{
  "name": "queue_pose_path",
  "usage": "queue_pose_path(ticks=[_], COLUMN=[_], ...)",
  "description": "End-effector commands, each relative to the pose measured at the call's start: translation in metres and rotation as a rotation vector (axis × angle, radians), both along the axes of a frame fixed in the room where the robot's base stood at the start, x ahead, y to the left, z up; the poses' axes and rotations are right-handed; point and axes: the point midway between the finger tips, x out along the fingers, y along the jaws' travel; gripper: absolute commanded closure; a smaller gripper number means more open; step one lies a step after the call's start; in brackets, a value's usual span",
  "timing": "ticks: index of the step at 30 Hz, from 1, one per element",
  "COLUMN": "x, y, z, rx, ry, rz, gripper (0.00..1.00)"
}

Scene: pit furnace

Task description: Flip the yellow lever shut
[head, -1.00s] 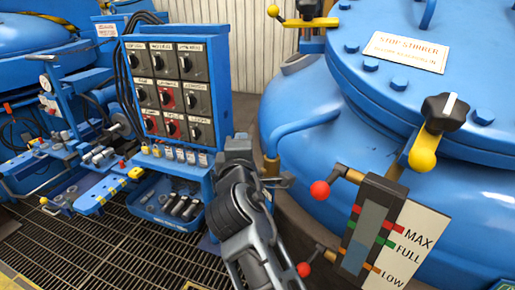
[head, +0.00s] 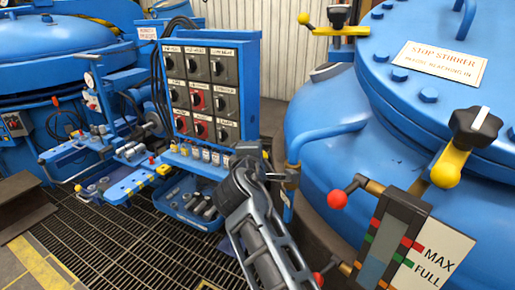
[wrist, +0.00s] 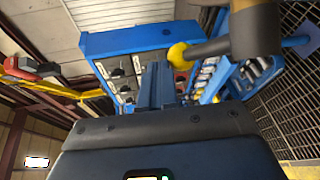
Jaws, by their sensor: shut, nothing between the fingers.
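A yellow ball (wrist: 178,55) on the end of a thick dark brown rod shows close up in the wrist view, just right of my gripper's fingers (wrist: 157,85). I cannot tell whether they touch. In the head view my gripper (head: 279,176) is shut and empty, beside a blue bent pipe (head: 330,140); my arm hides much of what is there. Other yellow-ended parts show: a yellow arm (head: 446,168) under a black knob on the tank, and a yellow ball lever (head: 305,18) at the top. I cannot tell for certain which is the task's lever.
A blue switch panel (head: 210,90) with several black knobs stands left of my arm, with a blue tray (head: 190,215) below it. The large blue tank (head: 340,105) fills the right. A red ball lever (head: 338,199) sticks out near a level gauge (head: 395,240). Grating covers the floor.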

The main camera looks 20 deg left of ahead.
Motion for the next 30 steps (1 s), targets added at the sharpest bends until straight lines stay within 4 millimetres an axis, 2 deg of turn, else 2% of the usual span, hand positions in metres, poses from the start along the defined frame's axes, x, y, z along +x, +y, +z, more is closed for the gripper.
queue_pose_path(ticks=[24,30], x=[0.002,0.002], y=[0.002,0.002], z=[-0.006,0.007], rx=[0.001,0.002], ry=[0.0,-0.002], rz=[0.001,0.0], gripper=[1.0,1.0])
